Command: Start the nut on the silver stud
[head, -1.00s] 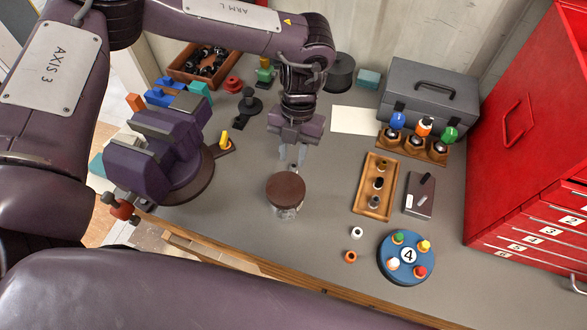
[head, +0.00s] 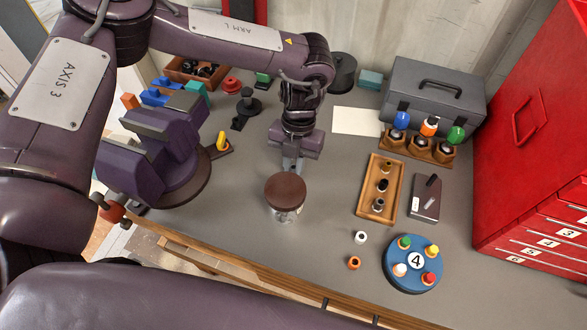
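A wooden tray (head: 363,207) right of centre holds three short upright pieces in a row. The nearest piece (head: 378,205) looks silver-grey, the middle one dark, the far one brownish. A white ring (head: 360,237) and an orange ring (head: 354,263) lie on the bench in front of the tray; which thing is the nut is too small to tell. My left gripper (head: 293,164) points down just behind a jar with a brown lid (head: 285,189), left of the tray. Its fingertips are small and close together, with nothing clearly between them. My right gripper is out of view.
A blue round stand (head: 393,279) marked 4 with coloured pegs is at the front right. A dark box (head: 426,196), bulb rack (head: 415,148), grey toolbox (head: 434,95) and red cabinet (head: 520,130) stand right. A purple vise (head: 150,150) is left. Bench between jar and tray is clear.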

